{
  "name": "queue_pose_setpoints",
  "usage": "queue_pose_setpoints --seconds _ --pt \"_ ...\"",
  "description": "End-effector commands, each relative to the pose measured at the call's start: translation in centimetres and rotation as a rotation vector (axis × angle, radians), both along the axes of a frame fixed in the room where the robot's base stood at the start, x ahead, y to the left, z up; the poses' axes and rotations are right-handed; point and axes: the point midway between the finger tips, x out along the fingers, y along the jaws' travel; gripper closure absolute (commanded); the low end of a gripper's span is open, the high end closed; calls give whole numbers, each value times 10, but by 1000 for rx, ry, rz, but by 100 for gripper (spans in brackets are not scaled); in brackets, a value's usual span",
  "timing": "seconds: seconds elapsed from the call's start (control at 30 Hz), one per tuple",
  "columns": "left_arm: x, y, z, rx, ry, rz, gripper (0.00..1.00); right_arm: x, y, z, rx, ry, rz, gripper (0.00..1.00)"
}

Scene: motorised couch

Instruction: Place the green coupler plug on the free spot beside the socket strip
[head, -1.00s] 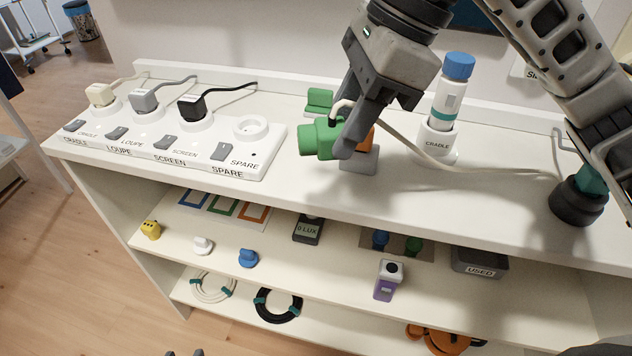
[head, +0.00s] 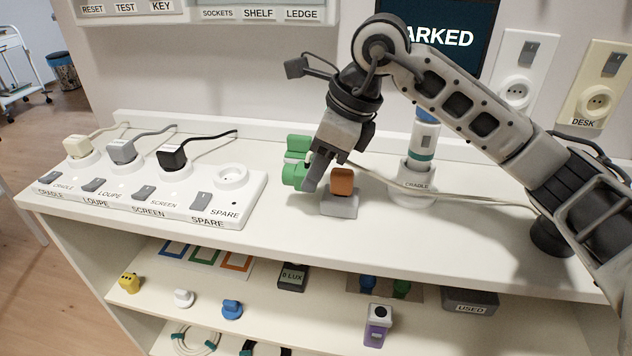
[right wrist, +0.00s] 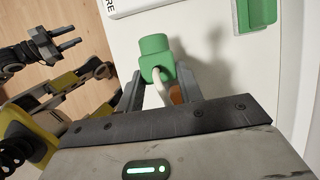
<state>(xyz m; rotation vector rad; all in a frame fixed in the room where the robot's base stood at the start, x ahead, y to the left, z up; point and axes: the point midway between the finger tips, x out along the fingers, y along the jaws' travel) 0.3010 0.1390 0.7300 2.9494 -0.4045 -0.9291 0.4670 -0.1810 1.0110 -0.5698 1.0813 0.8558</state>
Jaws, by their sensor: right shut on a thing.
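The green coupler plug (head: 295,177) is a short green cylinder with a pale cable, held between the fingers of my right gripper (head: 311,178). It also shows in the right wrist view (right wrist: 157,56), where my right gripper (right wrist: 152,90) grips it from both sides. It is over the shelf top, right of the white socket strip (head: 150,190); whether it touches the surface I cannot tell. The strip has plugs in three sockets, and the SPARE socket (head: 231,175) is empty. The bare surface between strip and plug (head: 275,212) is clear. My left gripper is not in the head view.
A green holder (head: 298,148) stands just behind the plug. An orange block in a grey base (head: 340,204) stands close on its right. A white cradle (head: 413,188) with a blue-topped bottle is further right. The pale cable runs right across the shelf top.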

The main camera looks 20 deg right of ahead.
Motion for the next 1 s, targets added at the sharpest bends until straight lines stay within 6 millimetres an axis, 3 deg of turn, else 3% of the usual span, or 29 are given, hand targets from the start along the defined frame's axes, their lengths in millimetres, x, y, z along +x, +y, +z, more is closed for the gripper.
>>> queue_pose_setpoints --seconds 0.27,0.43,0.87,0.9,0.97,1.0 --pt "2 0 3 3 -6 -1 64 17 -6 -22 -1 3 -1 86" --pt "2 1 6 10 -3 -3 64 15 -5 -45 0 2 1 86" --pt "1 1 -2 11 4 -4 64 16 -5 -55 1 -1 1 86" --pt "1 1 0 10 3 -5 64 16 -5 -53 1 -1 1 56" --pt "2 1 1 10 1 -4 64 16 -5 -53 1 -1 1 42" --pt "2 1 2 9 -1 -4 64 16 -5 -53 1 -1 0 42"
